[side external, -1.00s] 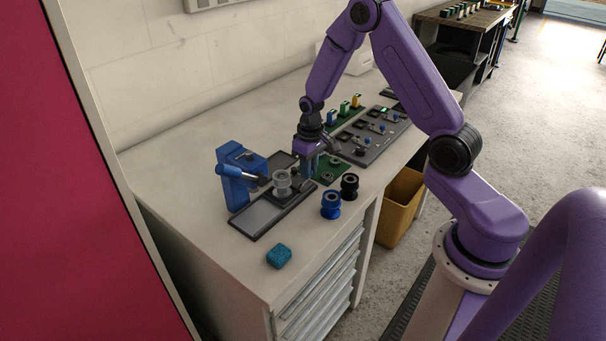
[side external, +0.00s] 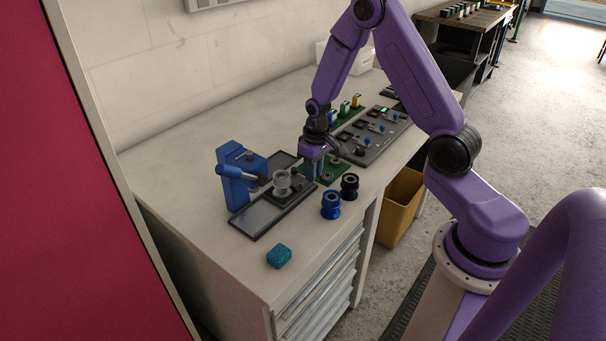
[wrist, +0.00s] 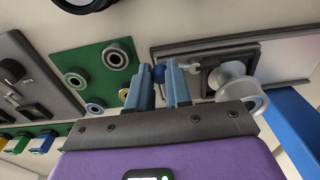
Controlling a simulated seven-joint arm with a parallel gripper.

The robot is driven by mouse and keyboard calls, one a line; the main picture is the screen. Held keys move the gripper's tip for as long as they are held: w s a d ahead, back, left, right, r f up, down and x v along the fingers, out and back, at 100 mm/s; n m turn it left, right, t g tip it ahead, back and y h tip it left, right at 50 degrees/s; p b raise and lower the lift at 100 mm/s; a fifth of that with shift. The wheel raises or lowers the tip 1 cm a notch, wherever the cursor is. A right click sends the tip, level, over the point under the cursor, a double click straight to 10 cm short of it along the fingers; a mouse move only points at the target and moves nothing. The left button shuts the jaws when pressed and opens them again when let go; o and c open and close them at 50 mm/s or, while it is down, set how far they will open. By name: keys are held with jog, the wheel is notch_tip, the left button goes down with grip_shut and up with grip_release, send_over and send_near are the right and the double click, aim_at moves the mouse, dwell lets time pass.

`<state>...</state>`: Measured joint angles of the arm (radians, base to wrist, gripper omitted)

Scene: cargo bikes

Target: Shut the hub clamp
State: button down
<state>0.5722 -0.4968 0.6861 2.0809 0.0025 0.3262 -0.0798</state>
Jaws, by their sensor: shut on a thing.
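A pale grey hub (side external: 281,184) stands upright on a dark plate (side external: 262,228) in the side view; it also shows in the wrist view (wrist: 231,75). The hub clamp (wrist: 190,68) is a small grey mechanism beside the hub, with a blue handle tip (wrist: 158,74). My gripper (side external: 311,178) is low over the plate's right end, to the right of the hub. In the wrist view, my two blue fingers (wrist: 160,74) straddle the handle tip and are shut on it. The fingers partly hide the handle in the side view.
A blue stand with a lever (side external: 236,182) rises left of the hub. Blue (side external: 331,205) and black (side external: 349,187) spools stand in front of my gripper. A green board (side external: 331,172) and a grey clamp panel (side external: 372,136) lie behind. A teal block (side external: 279,256) sits near the front edge.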

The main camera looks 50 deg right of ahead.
jog(key=shift+s+d+f+g, duration=0.1)
jog(key=shift+s+f+g, duration=0.15)
jog(key=shift+s, duration=0.45)
jog(key=shift+s+d+f+g, duration=0.1)
jog(key=shift+s+f+g, duration=0.1)
jog(key=shift+s, duration=0.45)
jog(key=shift+s+a, duration=0.3)
jog(key=shift+s, duration=0.2)
jog(key=shift+a, duration=0.1)
jog(key=shift+s+a, duration=0.4)
jog(key=shift+s, duration=0.05)
jog(key=c, duration=1.2)
grip_release()
jog(key=shift+o, duration=0.2)
jog(key=shift+w, duration=0.1)
